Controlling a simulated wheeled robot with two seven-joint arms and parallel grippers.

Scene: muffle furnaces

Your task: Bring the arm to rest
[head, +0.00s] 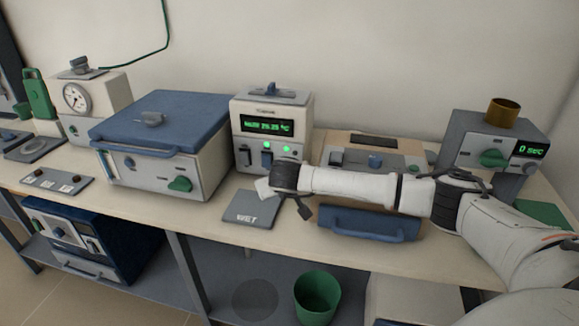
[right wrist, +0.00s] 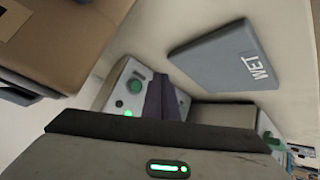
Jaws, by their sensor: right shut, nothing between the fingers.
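My right arm (head: 352,186) reaches in from the right across the bench, in front of the instruments. My right gripper (head: 286,198) is at its left end, above or beside the grey plate marked WET (head: 250,207); the exact height is unclear. The gripper is shut with nothing in it. My left gripper is not in view.
A cream controller (head: 271,122) with a green display stands just behind my gripper. A blue-lidded furnace box (head: 160,125) is to the left. A grey timer unit (head: 487,150) stands behind my forearm. A blue handle (head: 368,223) lies below my arm. A green bin (head: 317,296) is under the bench.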

